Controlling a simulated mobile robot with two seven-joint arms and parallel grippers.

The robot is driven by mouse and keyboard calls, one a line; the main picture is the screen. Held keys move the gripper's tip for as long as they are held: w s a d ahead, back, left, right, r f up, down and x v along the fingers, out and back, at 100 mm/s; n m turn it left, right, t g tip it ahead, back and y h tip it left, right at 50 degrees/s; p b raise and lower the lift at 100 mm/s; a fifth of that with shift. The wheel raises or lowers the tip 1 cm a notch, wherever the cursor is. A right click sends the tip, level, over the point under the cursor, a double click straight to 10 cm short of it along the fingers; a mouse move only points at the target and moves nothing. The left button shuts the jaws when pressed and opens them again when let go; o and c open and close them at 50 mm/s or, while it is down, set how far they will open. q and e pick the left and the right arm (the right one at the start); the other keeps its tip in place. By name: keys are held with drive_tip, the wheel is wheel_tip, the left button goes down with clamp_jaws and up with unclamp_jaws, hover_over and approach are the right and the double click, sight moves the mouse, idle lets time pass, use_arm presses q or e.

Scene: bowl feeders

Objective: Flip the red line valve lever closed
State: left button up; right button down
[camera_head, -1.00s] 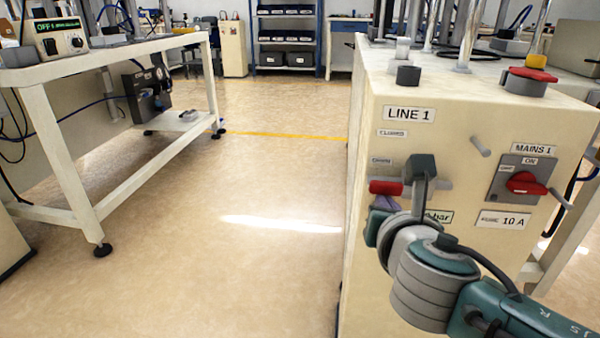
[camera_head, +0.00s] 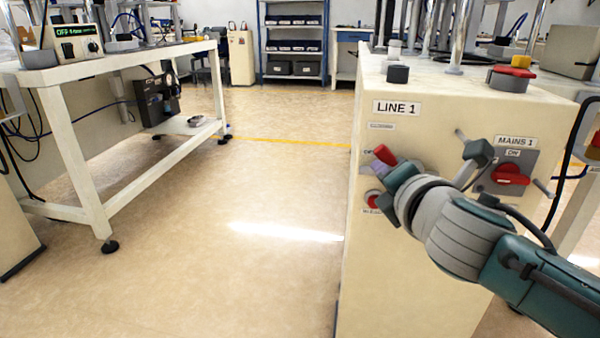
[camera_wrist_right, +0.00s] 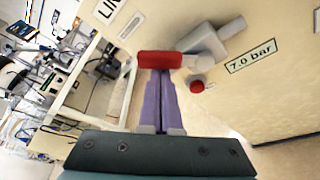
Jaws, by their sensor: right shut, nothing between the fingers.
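The red-gripped line valve lever (camera_head: 385,154) is on the front of the cream cabinet, below the LINE 1 label. It tilts up and left in the head view. In the right wrist view its red grip (camera_wrist_right: 160,58) stands out from the grey valve body (camera_wrist_right: 208,42). My right gripper (camera_head: 378,168) is shut and empty, its purple fingers just under the red grip. In the wrist view the fingertips (camera_wrist_right: 160,72) meet the grip's lower edge and seem to touch it. My right wrist hides the valve's pivot in the head view. My left gripper is out of view.
A red button (camera_head: 372,199) is just below the gripper. The floor left of the cabinet (camera_head: 400,280) is clear up to a white bench (camera_head: 95,170).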

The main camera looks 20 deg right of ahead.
drive_tip(key=m+b, duration=0.1)
drive_tip(key=d+r+m+t+b, duration=0.1)
drive_tip(key=m, duration=0.1)
drive_tip(key=shift+s, duration=0.2)
drive_tip(key=m+b, duration=0.1)
drive_tip(key=d+r+m+t, duration=0.1)
drive_tip(key=shift+s+m+y+b, duration=0.3)
drive_tip(key=shift+b, duration=0.05)
drive_tip(key=shift+s+d+r+m+t+b, duration=0.25)
drive_tip(key=shift+m+t+b, duration=0.2)
drive_tip(key=shift+m, duration=0.35)
drive_tip(key=shift+d, duration=0.1)
drive_tip(key=shift+w, duration=0.15)
